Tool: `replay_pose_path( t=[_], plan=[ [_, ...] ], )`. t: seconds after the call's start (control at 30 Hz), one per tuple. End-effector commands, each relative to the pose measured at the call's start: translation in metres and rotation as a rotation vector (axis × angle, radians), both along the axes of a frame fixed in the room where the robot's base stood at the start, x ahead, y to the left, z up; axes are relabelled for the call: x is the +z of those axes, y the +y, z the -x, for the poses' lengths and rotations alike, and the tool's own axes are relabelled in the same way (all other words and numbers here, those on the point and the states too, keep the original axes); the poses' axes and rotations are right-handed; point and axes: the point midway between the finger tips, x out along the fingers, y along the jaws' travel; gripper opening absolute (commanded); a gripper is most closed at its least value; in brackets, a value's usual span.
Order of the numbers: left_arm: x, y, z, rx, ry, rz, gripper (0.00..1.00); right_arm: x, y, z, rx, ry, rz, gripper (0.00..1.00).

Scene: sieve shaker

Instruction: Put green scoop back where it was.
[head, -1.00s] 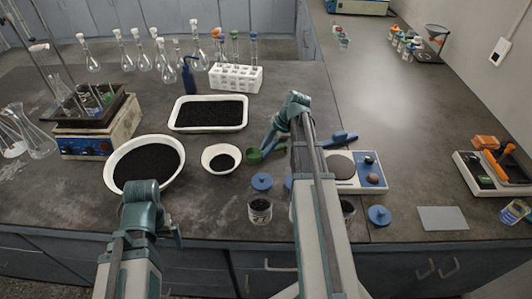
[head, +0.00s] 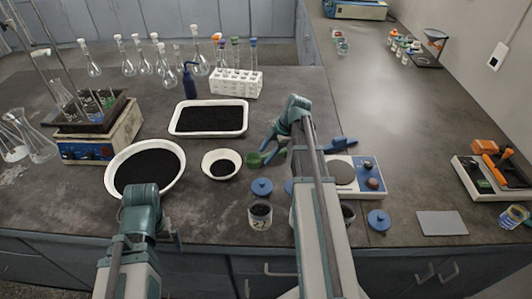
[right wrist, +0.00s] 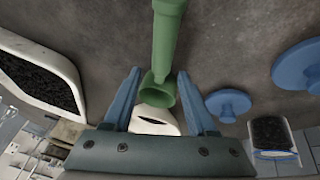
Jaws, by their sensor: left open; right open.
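The green scoop (head: 255,159) is on the dark bench just right of the small white bowl (head: 221,164), with its handle to the right. In the right wrist view the scoop's cup (right wrist: 158,93) shows between the two blue fingers, with its handle running up out of frame. My right gripper (head: 271,143) is open around the scoop, with gaps on both sides; the fingers are not closed on it. My left gripper (head: 177,239) is open and empty at the bench's front edge, below the large white basin.
The large white basin (head: 124,164) and white tray (head: 208,101) hold black grains. A blue lid (head: 262,186) and a jar (head: 260,216) stand in front of the scoop. A white device (head: 366,176) and a blue item (head: 341,143) are right of my right arm.

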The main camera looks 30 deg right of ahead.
Motion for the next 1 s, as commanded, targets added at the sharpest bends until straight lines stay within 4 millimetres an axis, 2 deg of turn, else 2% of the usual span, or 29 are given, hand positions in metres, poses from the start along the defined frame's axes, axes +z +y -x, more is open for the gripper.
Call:
replay_pose_path(
  t=[0.6, 0.8, 1.0],
  plan=[
    [0.09, 0.0, 0.0, 0.0, 0.0, 0.0, 1.0, 0.09, -0.032, 0.021, -0.001, 0.0, 0.0, 0.57],
    [0.104, 0.0, 0.0, 0.0, 0.0, 0.0, 1.0, 0.104, -0.039, 0.025, -0.001, 0.0, 0.0, 0.57],
    [0.103, 0.0, 0.0, 0.0, 0.0, 0.0, 1.0, 0.103, -0.04, 0.026, 0.0, 0.0, 0.0, 0.57]
  ],
)
